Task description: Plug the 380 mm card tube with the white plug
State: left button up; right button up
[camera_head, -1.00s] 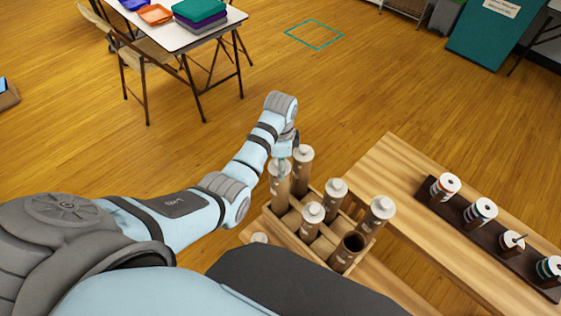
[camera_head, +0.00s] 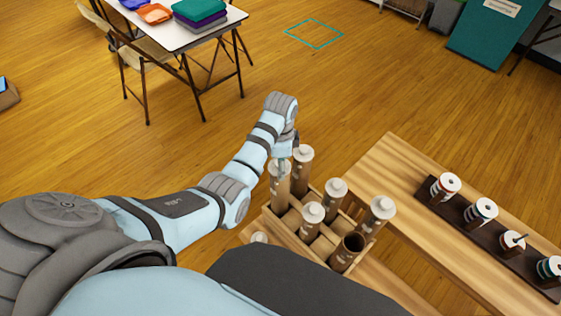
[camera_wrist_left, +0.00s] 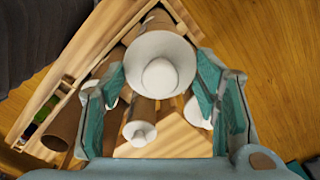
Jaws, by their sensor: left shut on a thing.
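My left gripper (camera_head: 284,158) is over a brown card tube (camera_head: 280,188) at the back left of a wooden crate (camera_head: 318,250). In the left wrist view a white plug (camera_wrist_left: 160,65) with a round knob lies between the teal finger pads of my left gripper (camera_wrist_left: 162,98). The gripper is shut on it. The plug appears at the tube's top; how deep it sits is hidden. Another tube (camera_head: 346,252) at the crate's front right has an open, dark mouth. I cannot read which tube is 380 mm. My right gripper is not in view.
Several other tubes with white caps stand close by in the crate, including one (camera_head: 303,170) right beside the gripper. A wooden bench (camera_head: 410,205) to the right bears a dark rack (camera_head: 465,225) of spools. A white table (camera_head: 190,35) stands at the back left.

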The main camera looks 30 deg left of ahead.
pick_arm(q)
jog(key=shift+f, duration=0.45)
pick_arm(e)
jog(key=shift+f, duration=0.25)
pick_arm(q)
jog(key=o, duration=0.5)
